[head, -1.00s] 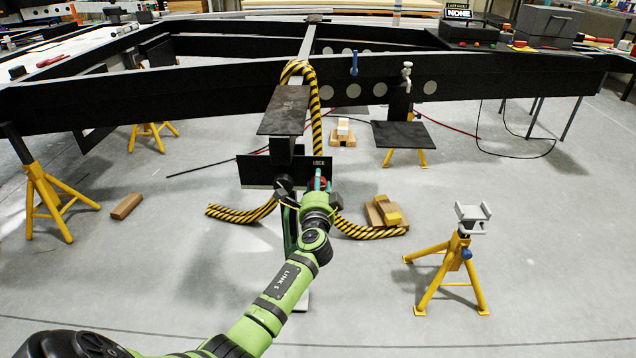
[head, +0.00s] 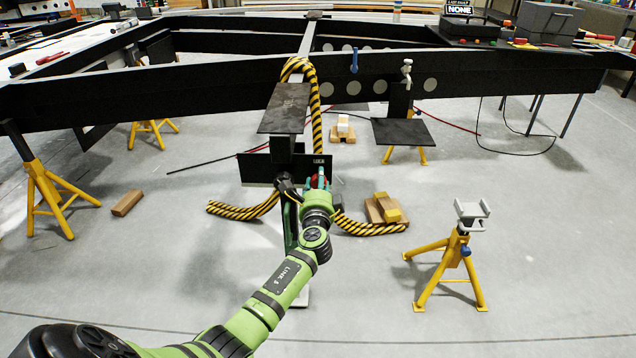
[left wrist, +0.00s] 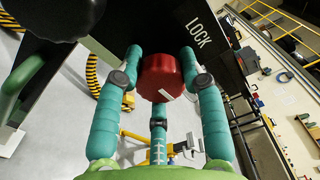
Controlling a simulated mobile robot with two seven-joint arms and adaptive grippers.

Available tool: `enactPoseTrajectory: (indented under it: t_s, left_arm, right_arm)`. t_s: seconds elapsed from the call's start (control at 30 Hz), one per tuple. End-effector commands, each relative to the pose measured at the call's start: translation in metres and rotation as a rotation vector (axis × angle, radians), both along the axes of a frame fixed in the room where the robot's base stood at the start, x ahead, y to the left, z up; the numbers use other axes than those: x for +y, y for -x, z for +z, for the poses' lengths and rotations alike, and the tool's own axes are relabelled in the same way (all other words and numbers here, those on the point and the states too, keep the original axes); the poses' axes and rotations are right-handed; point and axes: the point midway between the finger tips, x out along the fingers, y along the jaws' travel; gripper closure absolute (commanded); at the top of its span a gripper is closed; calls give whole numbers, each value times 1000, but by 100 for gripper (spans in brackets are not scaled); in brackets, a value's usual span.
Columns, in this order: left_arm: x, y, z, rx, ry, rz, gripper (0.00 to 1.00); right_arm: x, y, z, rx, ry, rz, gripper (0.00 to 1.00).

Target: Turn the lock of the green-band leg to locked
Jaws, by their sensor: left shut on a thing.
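A red lock knob (left wrist: 161,77) with a white mark on its lower edge sits in front of a dark plate (left wrist: 226,70) printed LOCK. My left gripper (left wrist: 160,85) is shut on the knob, its teal fingers around it. In the head view the knob (head: 320,183) shows just past my left gripper (head: 318,190), at the right part of the dark plate under the frame's front middle. A green upright part (head: 289,222) stands left of my gripper; I cannot tell whether it is the leg's green band. My right gripper is not in view.
The black chassis frame (head: 450,82) spans above. A yellow-black striped rope (head: 245,211) hangs over it and lies on both sides of my gripper. Wooden blocks (head: 384,208) and a yellow stand (head: 446,268) are at the right. The front floor is mostly clear.

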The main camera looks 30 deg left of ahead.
Motion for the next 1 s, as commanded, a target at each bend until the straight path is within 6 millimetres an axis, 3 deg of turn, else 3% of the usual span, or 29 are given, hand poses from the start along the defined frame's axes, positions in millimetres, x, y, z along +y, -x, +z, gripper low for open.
enactPoseTrajectory:
  t_s: [0.03, 0.1, 0.57, 1.0]
  left_arm:
    - [-7, -3, 4, -7, -2, -18, 56]
    - [-7, -3, 3, -7, -2, -17, 36]
    - [-8, 7, 0, -2, 0, -8, 36]
    - [-52, 76, 0, -2, 2, -11, 36]
  right_arm:
    - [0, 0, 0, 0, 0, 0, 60]
    - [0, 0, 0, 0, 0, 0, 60]
    - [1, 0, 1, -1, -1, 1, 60]
    - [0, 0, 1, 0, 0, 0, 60]
